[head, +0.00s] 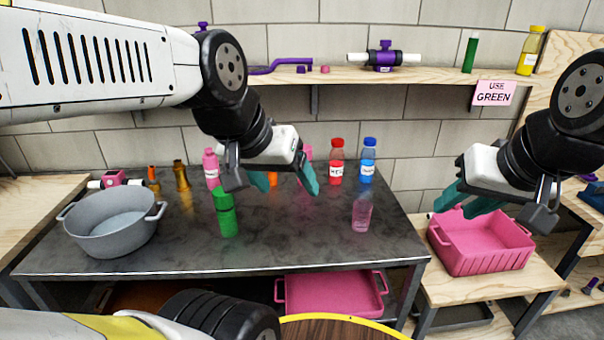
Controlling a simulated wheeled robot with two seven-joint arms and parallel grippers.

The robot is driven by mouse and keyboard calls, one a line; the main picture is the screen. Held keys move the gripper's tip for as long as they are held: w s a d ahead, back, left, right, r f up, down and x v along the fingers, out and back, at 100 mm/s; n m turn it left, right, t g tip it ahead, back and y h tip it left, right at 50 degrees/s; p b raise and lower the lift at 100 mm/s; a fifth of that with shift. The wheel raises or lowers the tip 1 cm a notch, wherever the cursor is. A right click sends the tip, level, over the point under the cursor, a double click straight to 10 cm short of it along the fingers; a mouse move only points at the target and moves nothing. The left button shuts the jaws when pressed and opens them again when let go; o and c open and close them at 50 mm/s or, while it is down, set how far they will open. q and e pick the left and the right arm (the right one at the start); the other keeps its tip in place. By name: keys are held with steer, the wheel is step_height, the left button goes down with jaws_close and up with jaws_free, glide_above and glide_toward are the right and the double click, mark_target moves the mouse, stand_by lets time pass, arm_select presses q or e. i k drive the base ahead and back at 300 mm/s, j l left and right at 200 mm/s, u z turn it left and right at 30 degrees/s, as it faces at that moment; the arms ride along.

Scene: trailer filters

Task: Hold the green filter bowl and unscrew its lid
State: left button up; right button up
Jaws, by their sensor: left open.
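The green filter bowl (227,220) stands upright on the dark metal table, left of the middle. Its narrower green upper part, seemingly the lid (221,196), is on top. My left gripper (284,182) is open and empty above the table, to the right of the green bowl and apart from it. Its teal fingers point down. My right gripper (465,202) is open and empty at the right, in front of or over the pink crate (480,262); its height above the crate is hard to tell.
A grey pot (108,222) stands on the table's left. The front middle of the table is clear.

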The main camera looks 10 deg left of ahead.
mark_target(228, 218)
steer(key=k+j+z, duration=0.1)
steer(key=j, duration=0.3)
steer(key=k+j+z, duration=0.1)
steer(key=j, duration=0.3)
steer(key=k+j+z, duration=0.1)
steer(key=j, duration=0.3)
steer(key=k+j, duration=0.3)
steer(key=k+j+z, duration=0.15)
steer(key=j, duration=0.35)
steer(key=j+z, duration=0.15)
steer(key=j, duration=0.85)
